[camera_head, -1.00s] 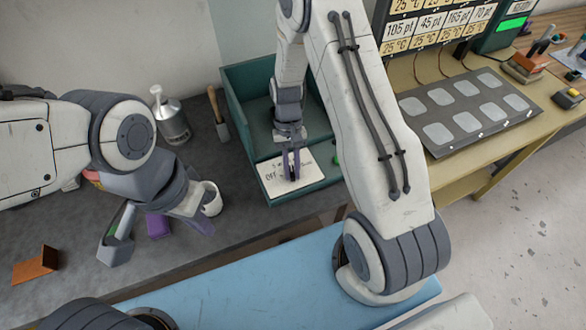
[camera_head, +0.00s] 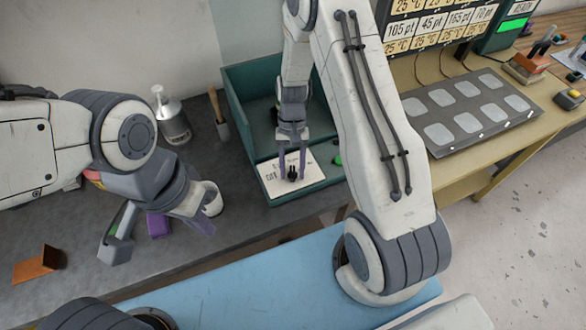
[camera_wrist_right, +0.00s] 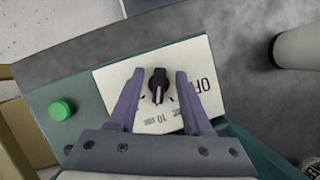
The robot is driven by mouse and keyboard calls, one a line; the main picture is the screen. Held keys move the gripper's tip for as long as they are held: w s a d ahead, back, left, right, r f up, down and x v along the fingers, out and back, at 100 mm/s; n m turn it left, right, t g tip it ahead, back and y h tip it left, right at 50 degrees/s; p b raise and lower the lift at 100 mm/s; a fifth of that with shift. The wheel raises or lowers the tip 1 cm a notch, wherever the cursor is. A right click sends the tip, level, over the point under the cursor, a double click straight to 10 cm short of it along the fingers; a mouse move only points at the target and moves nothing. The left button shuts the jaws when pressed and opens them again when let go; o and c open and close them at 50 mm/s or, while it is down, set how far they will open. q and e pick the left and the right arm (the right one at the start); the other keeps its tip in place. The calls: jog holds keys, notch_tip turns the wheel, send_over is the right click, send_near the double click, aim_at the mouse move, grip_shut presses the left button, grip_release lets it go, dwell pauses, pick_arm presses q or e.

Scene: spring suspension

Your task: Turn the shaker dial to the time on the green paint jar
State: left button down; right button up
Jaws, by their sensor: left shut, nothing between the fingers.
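The black dial (camera_head: 292,173) sits on a white labelled plate (camera_head: 272,181) at the front of the teal shaker box. In the right wrist view the dial (camera_wrist_right: 158,82) has its white mark pointing down the picture, towards small text that looks like "10 min"; OFF is at the right. My right gripper (camera_head: 292,170) is open, its purple fingers on either side of the dial and apart from it. My left gripper (camera_head: 203,226) is shut and empty over the grey bench at the left. I cannot make out a green paint jar.
The teal box (camera_head: 236,110) has a green button (camera_wrist_right: 62,108) beside the plate. A panel of grey pads (camera_head: 465,105) lies at right.

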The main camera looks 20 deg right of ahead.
jog(key=b+v, duration=0.2)
jog(key=v, duration=0.8)
jog(key=shift+r, duration=0.25)
jog(key=s+a+r+n+t+h+b, duration=0.1)
jog(key=s+a+r+n+t, duration=0.1)
jog(key=s+a+r+n, duration=0.55)
jog(key=s+a+n+t, duration=0.1)
jog(key=s+a+n, duration=0.1)
jog(key=s, duration=0.5)
jog(key=s+a+r+n+t, duration=0.1)
jog(key=s+a+n, duration=0.1)
jog(key=s+a, duration=0.2)
jog(key=s, duration=0.3)
jog(key=shift+s+r+b, duration=0.25)
jog(key=shift+r+b, duration=0.05)
jog(key=shift+b, duration=0.05)
